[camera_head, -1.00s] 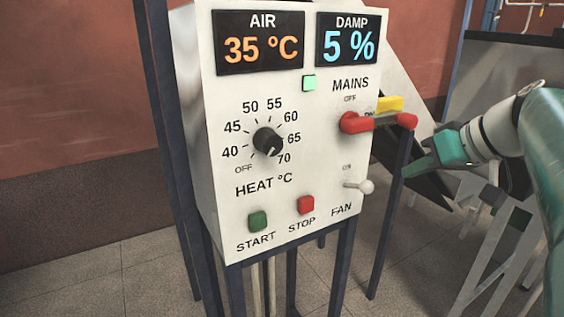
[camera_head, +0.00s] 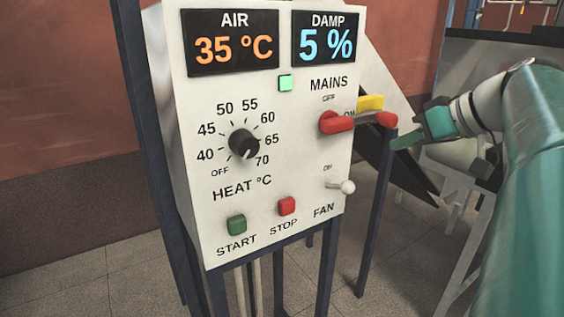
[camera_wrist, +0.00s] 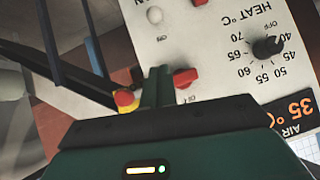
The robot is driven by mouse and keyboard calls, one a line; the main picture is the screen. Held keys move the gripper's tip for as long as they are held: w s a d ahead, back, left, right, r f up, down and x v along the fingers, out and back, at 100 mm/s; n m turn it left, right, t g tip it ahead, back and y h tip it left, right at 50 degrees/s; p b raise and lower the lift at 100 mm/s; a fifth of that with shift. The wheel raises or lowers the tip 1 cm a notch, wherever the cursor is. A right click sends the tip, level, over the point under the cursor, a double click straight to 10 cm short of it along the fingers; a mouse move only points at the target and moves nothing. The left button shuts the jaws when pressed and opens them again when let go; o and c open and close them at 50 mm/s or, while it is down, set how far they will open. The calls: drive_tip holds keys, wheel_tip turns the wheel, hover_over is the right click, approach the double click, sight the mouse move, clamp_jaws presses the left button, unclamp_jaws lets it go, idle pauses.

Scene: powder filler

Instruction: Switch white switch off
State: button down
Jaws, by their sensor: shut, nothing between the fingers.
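The white switch (camera_head: 340,187) is a toggle with a round white tip above the FAN label, low on the right of the panel. Its lever points out to the right, with a small "ON" mark above it. Its white ball tip also shows at the top of the wrist view (camera_wrist: 154,15). My gripper (camera_head: 398,142) is right of the panel, higher than the switch and apart from it, near the end of the red mains handle. In the wrist view my gripper's fingers (camera_wrist: 157,88) are together, with nothing seen between them.
The red mains handle (camera_head: 337,122) sticks out above the switch, its red end (camera_wrist: 125,98) close to my fingers in the wrist view, with a yellow part (camera_head: 370,102) beside it. The black heat knob (camera_head: 244,143), green START button (camera_head: 237,225) and red STOP button (camera_head: 287,206) are left.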

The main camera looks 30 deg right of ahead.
approach(338, 188)
wheel_tip(338, 188, up, 4)
drive_tip(key=w, duration=0.2)
drive_tip(key=f, duration=0.2)
drive_tip(key=w+f, duration=0.1)
drive_tip(key=f, duration=0.1)
drive_tip(key=shift+d+f, duration=0.1)
drive_tip(key=shift+f, duration=0.25)
